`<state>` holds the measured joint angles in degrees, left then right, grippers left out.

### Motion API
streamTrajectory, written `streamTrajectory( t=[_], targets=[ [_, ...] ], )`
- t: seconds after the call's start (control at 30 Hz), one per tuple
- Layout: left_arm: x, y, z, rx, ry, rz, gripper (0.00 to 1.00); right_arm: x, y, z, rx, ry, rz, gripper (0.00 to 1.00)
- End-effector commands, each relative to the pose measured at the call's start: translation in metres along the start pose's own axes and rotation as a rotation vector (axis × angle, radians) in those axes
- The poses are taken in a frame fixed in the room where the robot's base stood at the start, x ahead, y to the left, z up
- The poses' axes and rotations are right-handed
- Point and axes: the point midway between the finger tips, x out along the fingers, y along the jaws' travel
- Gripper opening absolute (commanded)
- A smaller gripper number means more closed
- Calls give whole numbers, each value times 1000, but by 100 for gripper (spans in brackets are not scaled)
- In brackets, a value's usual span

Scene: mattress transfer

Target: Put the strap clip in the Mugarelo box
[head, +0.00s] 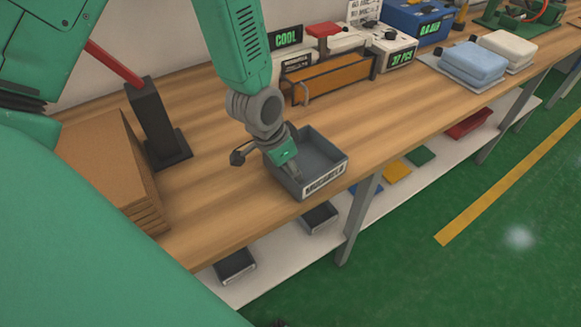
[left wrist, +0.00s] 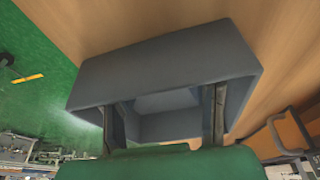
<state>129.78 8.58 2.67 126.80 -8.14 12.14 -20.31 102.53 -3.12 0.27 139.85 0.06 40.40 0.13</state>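The Mugarelo box (head: 333,176) is a small grey open-topped bin with a white label on its front, near the front edge of the bench. The label's print is blurred. My left gripper (head: 294,174) points down into the box. In the left wrist view, the two dark fingers of my left gripper (left wrist: 162,112) stand wide apart over the box (left wrist: 165,75), with nothing seen held between them. I cannot make out the strap clip in either view; the arm and gripper hide part of the box's inside. My right gripper is not in view.
Stacked brown cardboard (head: 105,165) and a black post on a base (head: 158,125) stand left of the box. Behind it are an orange-brown fixture (head: 335,78) and a white display unit (head: 393,50). Folded blue cloth (head: 472,62) lies farther right. Bare wood (head: 395,115) is free right of the box.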

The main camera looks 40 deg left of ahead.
Motion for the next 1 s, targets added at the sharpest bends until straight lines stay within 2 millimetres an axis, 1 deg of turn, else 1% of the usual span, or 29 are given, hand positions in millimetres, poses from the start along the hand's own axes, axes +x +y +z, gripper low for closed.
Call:
streamTrajectory(
  t=[0.07,0.17,0.27,0.37,0.5,0.6,0.7,0.83,1.0],
  targets=[
    [0,0,1,0,-4,0,38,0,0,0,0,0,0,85],
    [-4,0,0,0,-3,-1,38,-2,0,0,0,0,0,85],
    [-17,0,-1,0,-1,-1,38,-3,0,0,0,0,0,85],
    [-37,0,-1,0,1,-1,38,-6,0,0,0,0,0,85],
    [-70,0,-1,1,3,-2,38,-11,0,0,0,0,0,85],
    [-90,0,-2,0,3,-2,38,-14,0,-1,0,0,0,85],
    [-105,0,-2,0,1,-1,38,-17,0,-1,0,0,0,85],
    [-118,0,-1,0,-1,0,38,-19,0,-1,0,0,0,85],
    [-122,0,0,0,-2,0,38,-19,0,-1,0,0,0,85]
  ],
)
